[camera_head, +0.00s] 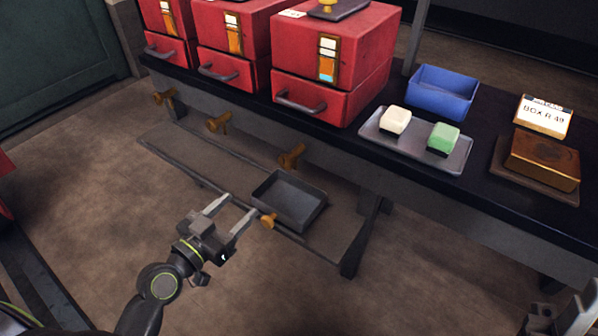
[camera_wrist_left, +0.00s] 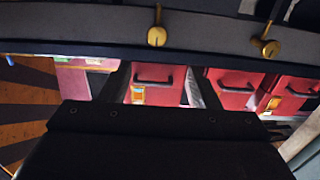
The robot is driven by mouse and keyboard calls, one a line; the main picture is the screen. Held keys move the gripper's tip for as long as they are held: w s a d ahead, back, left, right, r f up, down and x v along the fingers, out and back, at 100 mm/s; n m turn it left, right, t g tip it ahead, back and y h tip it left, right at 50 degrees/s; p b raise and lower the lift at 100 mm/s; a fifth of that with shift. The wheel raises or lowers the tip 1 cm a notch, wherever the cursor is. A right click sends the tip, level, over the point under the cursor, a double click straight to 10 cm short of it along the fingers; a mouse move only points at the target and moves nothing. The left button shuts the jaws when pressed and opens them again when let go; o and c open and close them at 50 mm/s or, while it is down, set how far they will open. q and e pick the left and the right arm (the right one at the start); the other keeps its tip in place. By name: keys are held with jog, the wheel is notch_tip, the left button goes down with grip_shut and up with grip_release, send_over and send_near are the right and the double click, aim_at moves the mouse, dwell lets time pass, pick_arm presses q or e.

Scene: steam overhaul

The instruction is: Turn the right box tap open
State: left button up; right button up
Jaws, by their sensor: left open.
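Brass taps sit under the front edge of the black bench. The right box tap (camera_head: 291,156) is below the rightmost red box (camera_head: 350,60), with the middle tap (camera_head: 218,123) and the left tap (camera_head: 164,97) further left. My left gripper (camera_head: 232,212) is open and empty, in front of and lower than the right tap, and apart from it. The left wrist view shows two brass taps (camera_wrist_left: 157,36) (camera_wrist_left: 268,46) near its top; I cannot tell which ones they are. A dark part at the bottom right corner may be my right gripper (camera_head: 540,320); its jaws cannot be made out.
A grey tray (camera_head: 274,190) stands on the low shelf (camera_head: 340,235) near my left fingers, with a brass knob (camera_head: 268,221) at its front. On the bench are a blue bin (camera_head: 441,92), a tray (camera_head: 375,128) with two blocks, and a brown box (camera_head: 543,160). The floor in front is clear.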

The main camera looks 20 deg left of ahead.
aim_at(284, 163)
pick_arm(q)
jog(key=x, duration=1.7)
jog(key=shift+d+r+p, duration=0.4)
jog(key=shift+d, duration=0.05)
jog(key=c, duration=0.9)
